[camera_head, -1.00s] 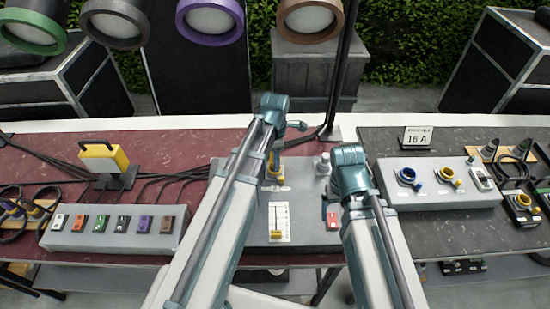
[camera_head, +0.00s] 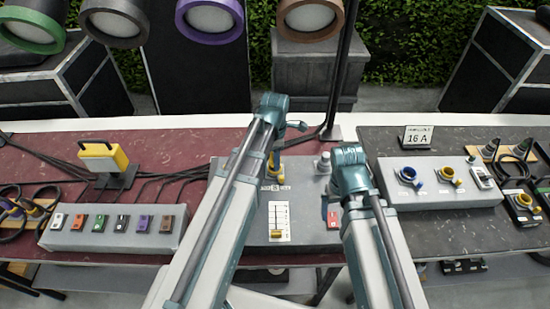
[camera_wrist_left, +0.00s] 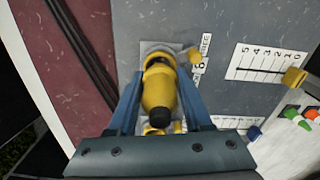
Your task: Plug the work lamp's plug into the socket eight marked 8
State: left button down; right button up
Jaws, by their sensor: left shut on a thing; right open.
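The yellow plug (camera_wrist_left: 160,92) with a black end is between my left gripper's (camera_wrist_left: 158,95) fingers, which are shut on it. It stands over a socket with a yellow flap (camera_wrist_left: 194,55) on the grey box (camera_head: 308,178). The plug hides the socket mouth, so I cannot tell how deep it sits. A white label (camera_wrist_left: 204,52) beside it is partly covered. In the head view my left arm covers most of the plug. The yellow work lamp (camera_head: 104,158) stands at the left. My right gripper (camera_head: 338,190) is over the box's right side; its fingers are mostly hidden.
A switch strip (camera_head: 112,232) with several coloured rockers lies left. A grey panel (camera_head: 437,182) with blue and yellow sockets stands right, below a 16 A sign (camera_head: 417,137). A dark pole (camera_head: 340,75) rises behind the box. Dark cables cross the red table top.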

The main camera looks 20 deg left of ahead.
pick_arm(q)
jog(key=shift+f+b, duration=0.8)
pick_arm(e)
jog(key=shift+f, duration=0.8)
pick_arm(q)
jog(key=shift+r, duration=0.2)
pick_arm(e)
jog(key=shift+r, duration=0.2)
pick_arm(q)
jog(key=shift+r+p, duration=1.9)
jog(key=shift+p, duration=0.2)
pick_arm(e)
jog(key=shift+r, duration=1.85)
pick_arm(q)
jog(key=shift+f, duration=0.15)
pick_arm(e)
jog(key=shift+f, duration=0.15)
pick_arm(q)
jog(key=shift+f+b, duration=0.35)
jog(key=shift+b, duration=0.1)
pick_arm(e)
jog(key=shift+f, duration=0.3)
pick_arm(q)
jog(key=shift+f, duration=0.15)
pick_arm(e)
jog(key=shift+f, duration=0.15)
